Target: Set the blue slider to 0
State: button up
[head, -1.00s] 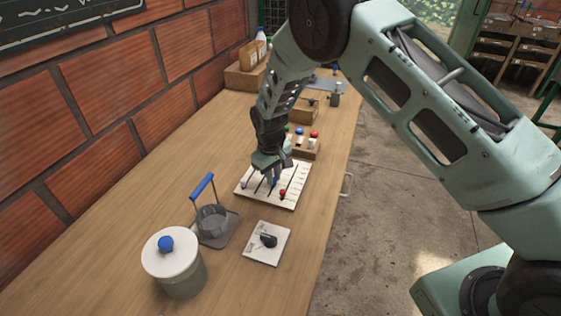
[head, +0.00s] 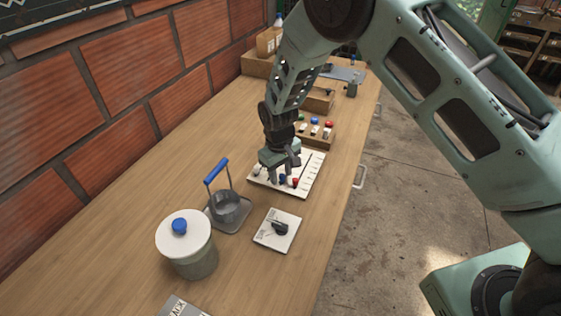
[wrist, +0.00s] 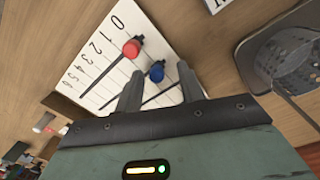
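The white slider board (wrist: 80,82) lies on the bench, and a number scale with 0 at one end shows in the wrist view. The blue slider (wrist: 156,73) is near the 0 end of its slot, about level with the red slider (wrist: 133,48); its exact mark is hard to read. In the head view, the blue slider (head: 282,179) is at the board's near side, beside the red one (head: 295,183). My gripper (wrist: 160,69) is over the board, its two fingers apart with the blue knob between them. Contact with the knob is not clear.
A blue-handled basket (head: 228,207) on a tray and a small plate with a black knob (head: 280,229) stand nearer. A lidded pot (head: 187,246) is at front left. A wooden box with coloured buttons (head: 316,134) is behind the board. The wall is at left.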

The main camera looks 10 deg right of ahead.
aim_at(279, 185)
notch_tip(279, 185, up, 17)
jog(key=b, duration=0.2)
jog(key=shift+s+a+b, duration=0.15)
jog(key=shift+a+b, duration=0.2)
jog(key=shift+b, duration=0.05)
jog(key=shift+r, duration=0.1)
jog(key=s+a+r+n+y, duration=0.1)
jog(key=s+r, duration=0.1)
jog(key=s, duration=0.6)
jog(key=s+a+r, duration=0.1)
jog(key=s+r, duration=0.2)
jog(key=s, duration=0.6)
jog(key=s+d+n, duration=0.1)
jog(key=s+d, duration=0.3)
jog(key=s, duration=1.1)
jog(key=shift+s+f, duration=0.2)
jog(key=shift+f, duration=0.15)
